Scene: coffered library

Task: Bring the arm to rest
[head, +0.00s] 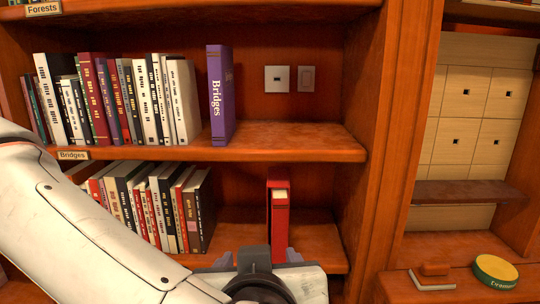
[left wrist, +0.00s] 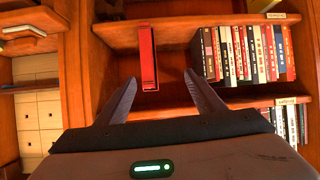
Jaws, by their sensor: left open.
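My left arm (head: 85,225) reaches in from the left of the head view, in front of the lower shelf. Its gripper (head: 257,257) is open, its fingertips showing at the bottom of the picture below a red book (head: 279,208). In the left wrist view, which looks upside down, the gripper (left wrist: 160,77) has its two fingers spread with nothing held. The red book (left wrist: 147,60) shows beyond and between them, standing alone on its shelf. I cannot tell the exact gap to the book. My right gripper is in neither view.
A purple "Bridges" book (head: 219,95) stands at the right end of the upper row. A row of books (head: 170,205) fills the lower shelf's left. An upright divider (head: 385,130) borders the right. A green and yellow round tin (head: 496,270) sits on a ledge at right.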

